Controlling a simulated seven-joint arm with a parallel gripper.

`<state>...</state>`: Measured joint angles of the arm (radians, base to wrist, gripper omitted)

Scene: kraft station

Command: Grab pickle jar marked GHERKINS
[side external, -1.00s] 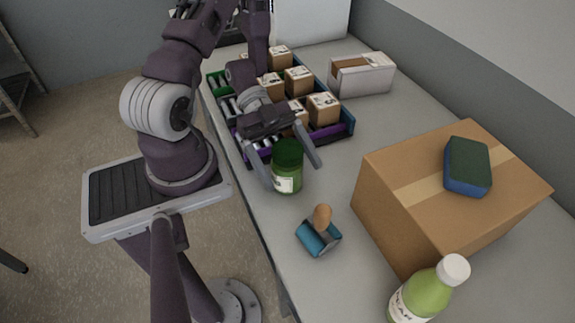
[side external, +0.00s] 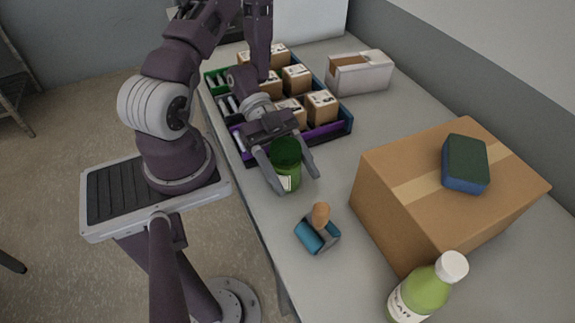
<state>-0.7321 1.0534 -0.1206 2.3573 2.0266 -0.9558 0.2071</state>
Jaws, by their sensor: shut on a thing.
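The green pickle jar (side external: 286,158) with a dark green lid stands on the grey table, in front of the sorting tray. A pale label shows low on its side, too small to read. My gripper (side external: 284,178) reaches down over the jar from the tray side. Its two fingers lie on either side of the jar and are shut on it. The fingers hide parts of the jar's sides.
A tray (side external: 328,133) with several small cartons stands behind the jar. A blue tool with a wooden handle (side external: 319,232) lies just in front. A large cardboard box (side external: 400,215) bearing a sponge (side external: 466,163), a green bottle (side external: 428,290) and a white box (side external: 361,73) stand to the right.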

